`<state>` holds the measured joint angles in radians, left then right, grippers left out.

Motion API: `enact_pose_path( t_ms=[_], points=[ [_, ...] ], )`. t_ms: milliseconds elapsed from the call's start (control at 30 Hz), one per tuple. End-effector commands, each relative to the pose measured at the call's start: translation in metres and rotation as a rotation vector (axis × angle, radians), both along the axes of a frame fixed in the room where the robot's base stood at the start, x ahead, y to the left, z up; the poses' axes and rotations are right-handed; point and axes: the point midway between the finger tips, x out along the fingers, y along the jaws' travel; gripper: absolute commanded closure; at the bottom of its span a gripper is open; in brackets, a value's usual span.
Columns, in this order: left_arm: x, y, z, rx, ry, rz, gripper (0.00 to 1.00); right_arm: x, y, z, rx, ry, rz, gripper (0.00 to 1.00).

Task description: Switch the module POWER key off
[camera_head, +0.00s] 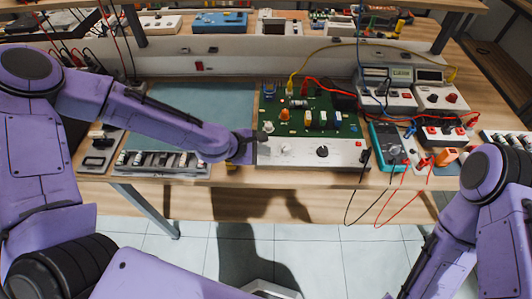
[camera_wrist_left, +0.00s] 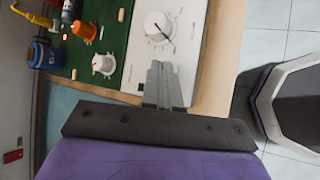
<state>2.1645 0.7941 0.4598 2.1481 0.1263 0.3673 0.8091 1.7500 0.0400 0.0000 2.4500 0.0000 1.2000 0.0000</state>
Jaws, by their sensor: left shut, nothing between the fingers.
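The module is a green circuit board (camera_head: 312,108) with a white front panel (camera_head: 335,153) at the bench's front edge. The panel also shows in the left wrist view (camera_wrist_left: 190,30), with a round white knob (camera_wrist_left: 159,28) and dark pointer. My left gripper (camera_head: 256,147) is at the panel's left end; in the left wrist view its fingertips (camera_wrist_left: 162,70) are together, empty, over the panel just below the knob. Whether they touch it I cannot tell. The POWER key is not distinguishable; the fingers cover part of the panel. My right arm is at the right, its gripper out of view.
A teal multimeter (camera_head: 388,145) with red and black leads stands right of the module. Leads hang over the bench edge. A grey parts tray (camera_head: 160,170) lies left, below my left forearm. A teal mat (camera_head: 205,100) behind the forearm is mostly clear.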

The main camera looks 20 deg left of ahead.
Motion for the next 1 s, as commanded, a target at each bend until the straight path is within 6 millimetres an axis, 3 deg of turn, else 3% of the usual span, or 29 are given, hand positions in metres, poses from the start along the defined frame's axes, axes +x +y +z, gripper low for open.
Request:
enact_pose_path(
  t_ms=[133,467,900,1000],
  points=[
    [0.0,0.0,0.009,-0.001,0.0,0.001,1.0,0.0,0.0,0.01,0.0,0.0,0.0,0.57],
    [0.0,0.0,0.012,-0.001,0.0,0.001,1.0,0.0,0.0,0.012,0.0,0.0,0.0,0.57],
    [0.0,0.0,0.066,0.0,0.0,0.0,1.0,0.0,0.0,0.062,0.0,0.0,0.0,0.57],
    [0.0,0.0,0.071,0.0,0.0,0.0,1.0,0.0,0.0,0.067,0.0,0.0,0.0,0.57]
  ],
)
